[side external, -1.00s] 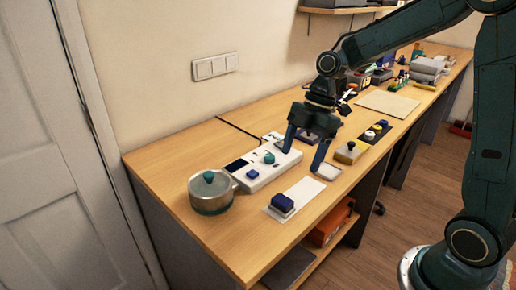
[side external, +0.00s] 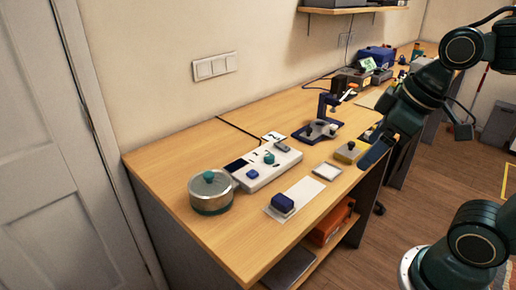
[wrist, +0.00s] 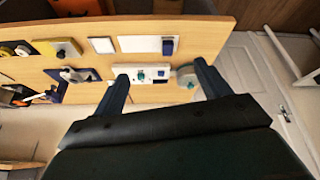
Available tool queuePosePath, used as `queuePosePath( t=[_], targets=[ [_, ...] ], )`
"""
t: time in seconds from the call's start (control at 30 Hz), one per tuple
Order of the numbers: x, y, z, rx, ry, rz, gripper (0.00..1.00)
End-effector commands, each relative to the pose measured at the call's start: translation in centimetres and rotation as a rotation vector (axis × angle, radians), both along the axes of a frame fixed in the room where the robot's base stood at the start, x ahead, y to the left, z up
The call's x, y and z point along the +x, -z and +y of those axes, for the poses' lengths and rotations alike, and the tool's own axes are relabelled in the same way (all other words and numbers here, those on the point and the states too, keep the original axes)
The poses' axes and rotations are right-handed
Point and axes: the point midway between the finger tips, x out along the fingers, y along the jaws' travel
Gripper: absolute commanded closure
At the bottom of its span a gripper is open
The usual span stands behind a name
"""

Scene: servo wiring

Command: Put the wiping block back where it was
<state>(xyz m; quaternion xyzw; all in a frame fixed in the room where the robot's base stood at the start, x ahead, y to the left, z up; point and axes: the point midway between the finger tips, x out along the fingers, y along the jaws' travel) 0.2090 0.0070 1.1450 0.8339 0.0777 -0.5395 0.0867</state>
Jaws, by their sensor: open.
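The wiping block, a dark blue block (side external: 283,202), sits at the near-left end of a white strip (side external: 306,190) on the wooden worktop. In the wrist view the blue block (wrist: 168,46) is at the right end of the white strip (wrist: 135,44). My gripper (side external: 376,153) is at the right front edge of the worktop in the side view, well away from the block. In the wrist view my gripper (wrist: 161,72) has its two fingers spread wide, with nothing between them. In the side view one finger hides most of the other.
A lidded pot (side external: 211,192) stands left of a white panel (side external: 268,167) with switches and a teal knob. Bare wood surrounds the strip.

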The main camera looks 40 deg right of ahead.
Motion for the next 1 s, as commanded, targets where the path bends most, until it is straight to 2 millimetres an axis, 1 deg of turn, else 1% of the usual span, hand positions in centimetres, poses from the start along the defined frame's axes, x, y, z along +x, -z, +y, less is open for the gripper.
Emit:
queuePosePath(
  t=[0.03,0.1,0.3,1.0],
  targets=[
    [-0.8,-0.1,-0.1,0.012,0.046,-0.020,0.24],
    [-1.6,-0.1,-0.3,0.031,0.108,-0.038,0.24],
    [-2.9,0.0,-0.7,0.064,0.211,-0.067,0.24],
    [-3.0,0.1,-0.7,0.070,0.224,-0.069,0.24]
  ],
)
